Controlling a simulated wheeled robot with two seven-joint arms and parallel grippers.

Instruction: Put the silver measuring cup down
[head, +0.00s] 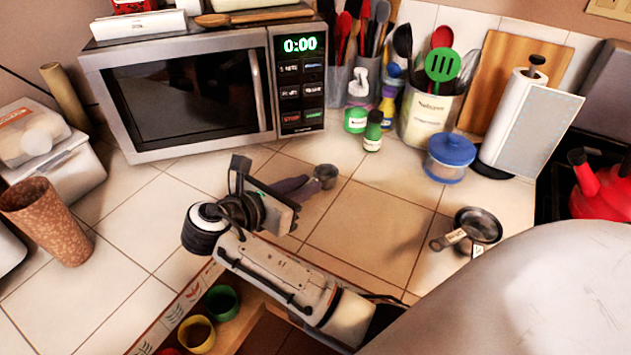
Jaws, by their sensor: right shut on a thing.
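A small silver measuring cup (325,174) shows in the head view just right of my right gripper (272,196), over the tiled counter in front of the microwave. My right gripper is shut on the cup's handle end, and its fingers partly hide the handle. The cup is low over the tiles; I cannot tell whether it touches them. My left gripper is not in view.
Other metal measuring cups (478,226) sit on the counter to the right. A brown tumbler (48,222) is at left. The middle tiles (365,225) are clear.

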